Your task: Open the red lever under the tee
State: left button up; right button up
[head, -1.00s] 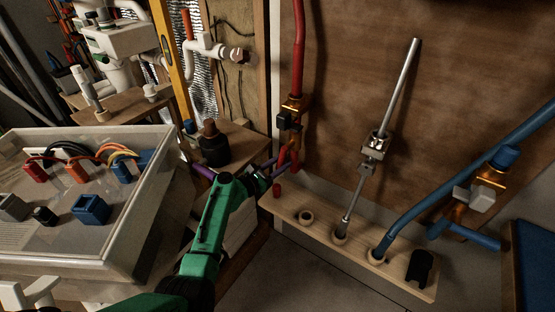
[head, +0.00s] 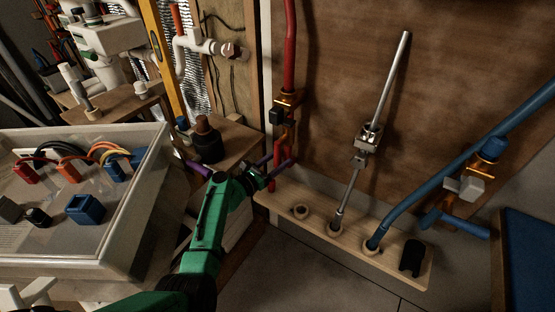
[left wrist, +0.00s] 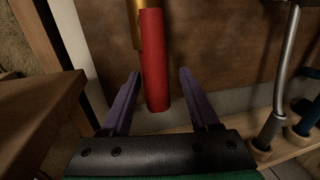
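A red pipe (head: 290,50) comes down the wooden panel to a brass tee (head: 288,98) with a black part on its left side. Below the tee, a red piece (head: 278,148) hangs down; it also shows as a red bar (left wrist: 155,60) under brass in the left wrist view. I cannot tell whether this red piece is the lever itself. My left gripper (head: 279,162) is at its lower end, with purple fingers open. In the left wrist view, the red bar stands between and beyond the fingertips, with no visible contact. My right gripper is not in view.
A wooden plank with holes (head: 310,225) lies below, holding a grey metal pipe (head: 348,195) and a blue pipe (head: 410,200). A wooden shelf with a dark bottle (head: 208,145) and a clear-topped box (head: 70,245) stand to the left.

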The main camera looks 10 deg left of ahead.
pick_arm(q)
jog(key=shift+a, duration=0.1)
jog(key=shift+s+a, duration=0.2)
jog(key=shift+s, duration=0.1)
jog(key=p+v, duration=0.1)
jog(key=v, duration=1.2)
jog(key=shift+s+p, duration=0.35)
jog(key=shift+a, duration=0.1)
